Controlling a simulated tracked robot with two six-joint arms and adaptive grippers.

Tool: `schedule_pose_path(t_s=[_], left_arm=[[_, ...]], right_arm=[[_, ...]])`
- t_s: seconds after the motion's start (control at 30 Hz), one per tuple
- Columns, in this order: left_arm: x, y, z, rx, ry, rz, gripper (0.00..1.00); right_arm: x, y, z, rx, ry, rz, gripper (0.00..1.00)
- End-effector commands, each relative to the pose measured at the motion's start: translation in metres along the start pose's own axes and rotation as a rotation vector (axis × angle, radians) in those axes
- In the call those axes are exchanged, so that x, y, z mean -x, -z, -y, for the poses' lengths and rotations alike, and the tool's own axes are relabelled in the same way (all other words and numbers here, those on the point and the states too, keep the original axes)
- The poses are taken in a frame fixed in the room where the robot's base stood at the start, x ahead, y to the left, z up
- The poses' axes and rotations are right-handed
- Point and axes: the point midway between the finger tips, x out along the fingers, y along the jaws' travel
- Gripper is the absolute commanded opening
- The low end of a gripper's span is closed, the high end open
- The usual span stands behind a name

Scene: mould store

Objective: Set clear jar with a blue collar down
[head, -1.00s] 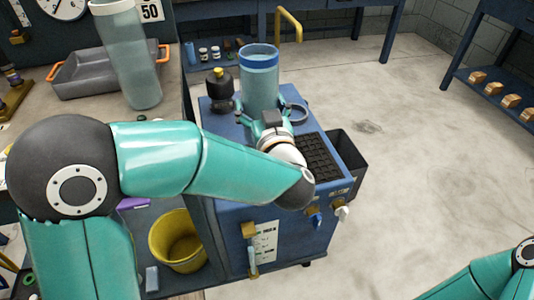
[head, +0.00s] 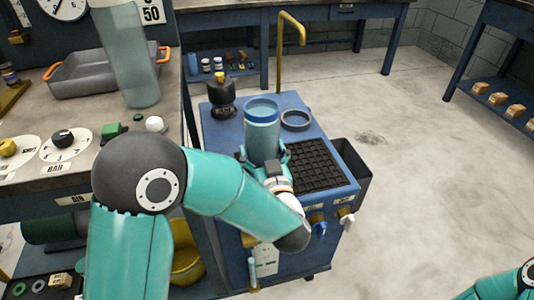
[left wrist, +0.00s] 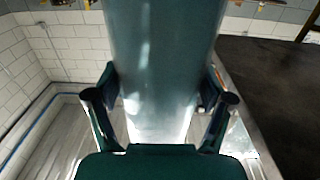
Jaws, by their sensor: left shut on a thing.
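The clear jar with a blue collar (head: 262,135) is upright over the blue cabinet (head: 320,130), its collar at the top. My left gripper (head: 264,154) is shut on the jar, a finger on each side of its lower part. The jar's base is hidden behind the gripper, so I cannot tell whether it touches the cabinet top. In the left wrist view the jar (left wrist: 160,60) fills the middle between the fingers. My right gripper is out of view; only part of my right arm shows at lower right.
A black bin (head: 357,172) hangs at the right side. A tall clear cylinder (head: 128,60) and a grey tray (head: 80,82) stand on the left bench.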

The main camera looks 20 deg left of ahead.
Motion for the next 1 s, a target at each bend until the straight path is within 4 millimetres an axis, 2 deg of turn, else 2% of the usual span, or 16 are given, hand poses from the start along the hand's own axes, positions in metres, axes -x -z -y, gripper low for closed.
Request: schedule_pose_path(t_s=[0.23, 0.27, 0.37, 0.77, 0.87, 1.0], left_arm=[[0.000, 0.003, 0.000, 0.003, 0.000, -0.005, 0.11], [0.000, 0.000, 0.000, 0.000, -0.001, 0.001, 0.85], [0.000, 0.000, 0.000, 0.000, -0.001, 0.001, 1.00], [0.003, 0.001, -0.001, 0.000, -0.002, 0.002, 1.00], [0.011, 0.001, -0.002, 0.000, -0.004, 0.001, 1.00], [0.033, 0.002, -0.002, -0.002, -0.007, 0.000, 1.00]], right_arm=[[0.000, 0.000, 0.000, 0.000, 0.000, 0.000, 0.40], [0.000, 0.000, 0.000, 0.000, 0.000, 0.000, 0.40], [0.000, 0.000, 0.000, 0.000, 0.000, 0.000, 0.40], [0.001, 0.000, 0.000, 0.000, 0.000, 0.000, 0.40], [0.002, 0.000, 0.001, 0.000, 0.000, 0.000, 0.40], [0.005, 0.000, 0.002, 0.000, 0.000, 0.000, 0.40]])
